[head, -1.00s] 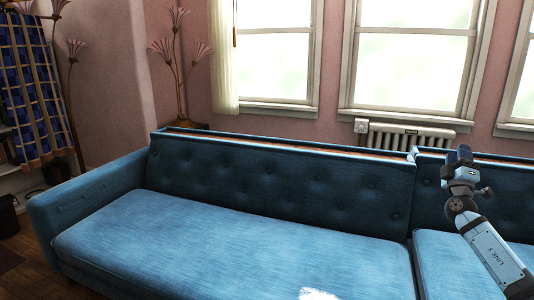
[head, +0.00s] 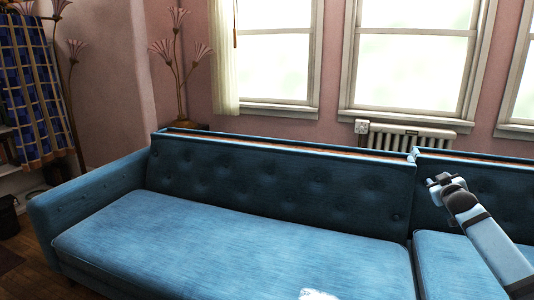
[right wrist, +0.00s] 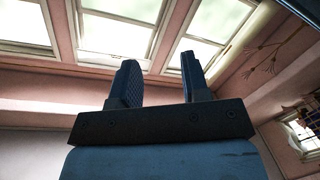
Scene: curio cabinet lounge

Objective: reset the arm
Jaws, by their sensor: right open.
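My right gripper (head: 433,182) is at the right of the head view, in front of the sofa's backrest. In the right wrist view the right gripper (right wrist: 160,80) has its two dark fingers apart with nothing between them. Beyond the fingers are windows and pink wall. My left gripper is not in view.
A long blue tufted sofa (head: 220,245) fills the lower part of the head view. Behind it are a radiator (head: 405,137), bright windows (head: 410,60) and flower-shaped lamps (head: 180,60). A blue checked cloth (head: 35,90) hangs at the left.

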